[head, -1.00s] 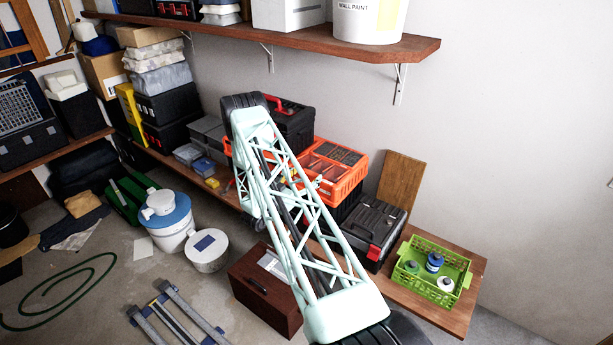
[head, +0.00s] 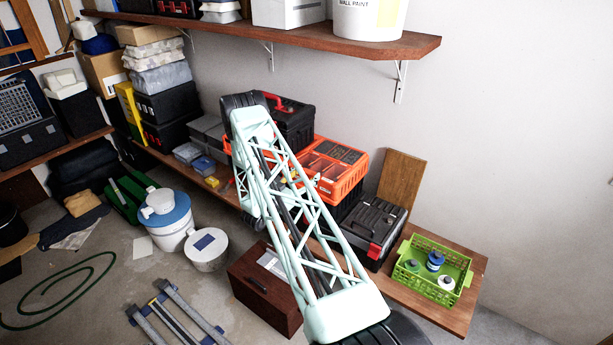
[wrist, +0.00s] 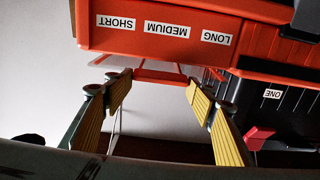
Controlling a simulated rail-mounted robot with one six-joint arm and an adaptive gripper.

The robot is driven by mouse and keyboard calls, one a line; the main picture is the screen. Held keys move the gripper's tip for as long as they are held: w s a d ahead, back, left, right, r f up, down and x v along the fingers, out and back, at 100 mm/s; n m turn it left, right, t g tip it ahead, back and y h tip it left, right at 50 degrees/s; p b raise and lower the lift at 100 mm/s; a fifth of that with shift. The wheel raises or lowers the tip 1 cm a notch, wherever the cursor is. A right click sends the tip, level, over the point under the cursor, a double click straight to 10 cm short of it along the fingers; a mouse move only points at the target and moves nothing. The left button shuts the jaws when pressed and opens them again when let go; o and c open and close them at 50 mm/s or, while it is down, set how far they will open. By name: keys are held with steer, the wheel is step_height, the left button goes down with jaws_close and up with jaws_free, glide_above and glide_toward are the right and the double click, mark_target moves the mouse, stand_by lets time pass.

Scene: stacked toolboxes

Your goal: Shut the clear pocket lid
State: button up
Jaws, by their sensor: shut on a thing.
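An orange organizer tray (head: 352,182) sits on the toolbox stack, partly covered by my arm in the head view. In the wrist view its orange front (wrist: 160,42) is upside down, with labels SHORT, MEDIUM and LONG. The gripper itself is hidden in the head view. I cannot make out the clear pocket lid for certain, nor whether the bar belongs to it.
A black toolbox with a red latch (head: 374,229) stands right of the tray, near a green basket (head: 462,282) of bottles. A wooden board (head: 401,180) leans on the wall. A shelf (head: 350,42) hangs above. A dark box marked ONE (wrist: 285,110) is close to the right finger.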

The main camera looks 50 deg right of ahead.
steer(key=shift+a+f+b, duration=0.1)
steer(key=shift+f+b, duration=0.9)
steer(key=shift+f, duration=0.25)
steer(key=o, duration=1.2)
steer(key=shift+r, duration=0.1)
steer(key=shift+c, duration=0.2)
steer(key=shift+a, duration=0.15)
steer(key=a, duration=1.1)
steer(key=shift+a, duration=0.35)
steer(key=shift+w+r, duration=0.1)
